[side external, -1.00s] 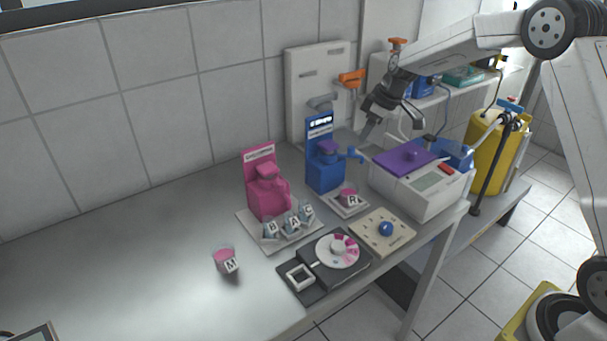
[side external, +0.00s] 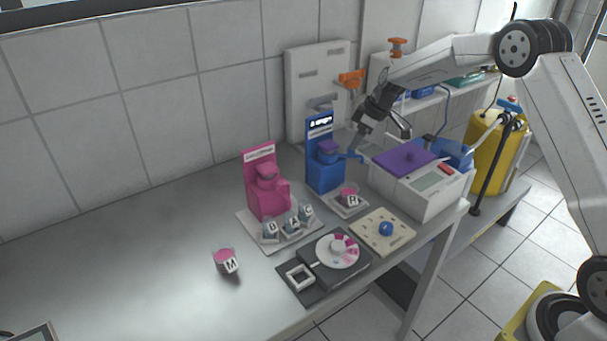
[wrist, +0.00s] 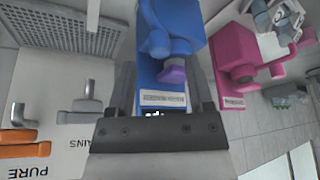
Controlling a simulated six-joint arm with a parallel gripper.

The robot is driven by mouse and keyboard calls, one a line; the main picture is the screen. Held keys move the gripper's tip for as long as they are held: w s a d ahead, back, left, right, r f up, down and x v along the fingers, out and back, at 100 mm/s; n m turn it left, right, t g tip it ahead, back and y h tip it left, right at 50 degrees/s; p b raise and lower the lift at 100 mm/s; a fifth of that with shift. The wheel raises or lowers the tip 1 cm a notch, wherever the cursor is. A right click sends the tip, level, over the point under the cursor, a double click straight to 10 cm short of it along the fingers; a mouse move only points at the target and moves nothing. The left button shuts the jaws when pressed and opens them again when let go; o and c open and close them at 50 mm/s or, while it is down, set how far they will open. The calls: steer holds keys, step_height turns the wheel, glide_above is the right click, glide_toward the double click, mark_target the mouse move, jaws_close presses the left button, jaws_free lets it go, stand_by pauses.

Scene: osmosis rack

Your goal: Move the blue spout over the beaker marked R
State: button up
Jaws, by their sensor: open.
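The blue dispenser (side external: 322,168) stands near the back of the bench, with its blue spout (side external: 350,155) sticking out to the right. The beaker marked R (side external: 348,194), with pink contents, stands on a pale plate in front of the dispenser. My gripper (side external: 376,143) is open, tilted down, above and right of the dispenser. One finger appears close to the spout; whether it touches is unclear. In the wrist view the blue dispenser (wrist: 170,25) and its purple knob (wrist: 173,74) show beyond and between my fingers (wrist: 162,85).
The white box with a purple lid (side external: 403,160) stands close on the right. The pink dispenser (side external: 266,192) and several beakers are on the left. A board with a blue ball (side external: 386,229) and a dial unit (side external: 337,250) lie in front. The left bench is mostly clear.

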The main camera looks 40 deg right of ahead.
mark_target(342, 155)
steer(key=shift+x, duration=1.6)
jaws_close()
stand_by(0.3)
